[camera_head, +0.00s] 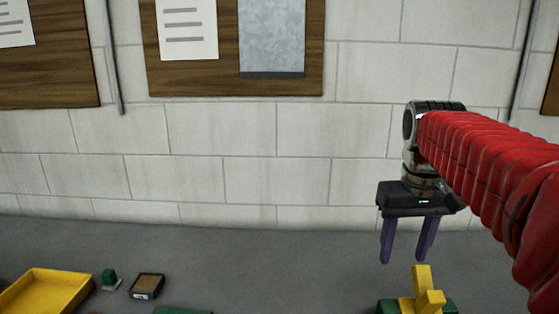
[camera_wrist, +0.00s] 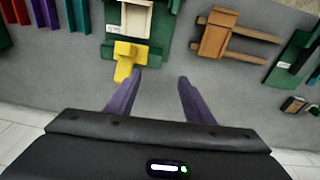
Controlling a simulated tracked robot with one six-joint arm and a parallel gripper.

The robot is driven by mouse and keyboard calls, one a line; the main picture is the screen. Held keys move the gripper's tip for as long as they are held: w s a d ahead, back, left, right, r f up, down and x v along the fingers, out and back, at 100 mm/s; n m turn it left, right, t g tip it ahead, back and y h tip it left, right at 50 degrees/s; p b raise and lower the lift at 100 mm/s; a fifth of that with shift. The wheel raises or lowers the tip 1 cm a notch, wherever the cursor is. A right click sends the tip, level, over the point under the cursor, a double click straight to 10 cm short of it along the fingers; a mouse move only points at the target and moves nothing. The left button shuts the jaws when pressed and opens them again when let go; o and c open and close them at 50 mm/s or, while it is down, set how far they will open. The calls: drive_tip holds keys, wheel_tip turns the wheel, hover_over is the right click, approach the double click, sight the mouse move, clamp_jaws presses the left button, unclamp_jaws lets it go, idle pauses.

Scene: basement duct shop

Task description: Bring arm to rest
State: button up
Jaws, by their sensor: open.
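My gripper (camera_head: 407,240) hangs from my red-sleeved arm at the right of the head view, with its two purple fingers pointing down. The fingers are apart, with nothing between them. In the wrist view my gripper (camera_wrist: 158,84) shows bare grey surface between its fingers. A yellow piece (camera_head: 424,295) on a green base lies below the fingers in the head view. The yellow piece also shows in the wrist view (camera_wrist: 127,58), just beyond the left fingertip. I cannot tell exactly how far apart they are in height.
A yellow tray (camera_head: 45,292), a small green block (camera_head: 109,278) and a dark box (camera_head: 147,285) stand at the lower left. A brown wooden piece with prongs (camera_wrist: 216,38) lies on the grey surface (camera_wrist: 225,85). The block wall (camera_head: 250,160) rises behind.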

drive_tip(key=s+a+f+t, duration=0.2)
drive_tip(key=s+a+f, duration=0.2)
drive_tip(key=s+f, duration=0.2)
drive_tip(key=s+a+f+t, duration=0.2)
drive_tip(key=s+a+f, duration=0.2)
drive_tip(key=s, duration=0.5)
drive_tip(key=shift+s+a+f+y, duration=0.2)
drive_tip(key=shift+f+y, duration=0.1)
drive_tip(key=shift+f, duration=0.8)
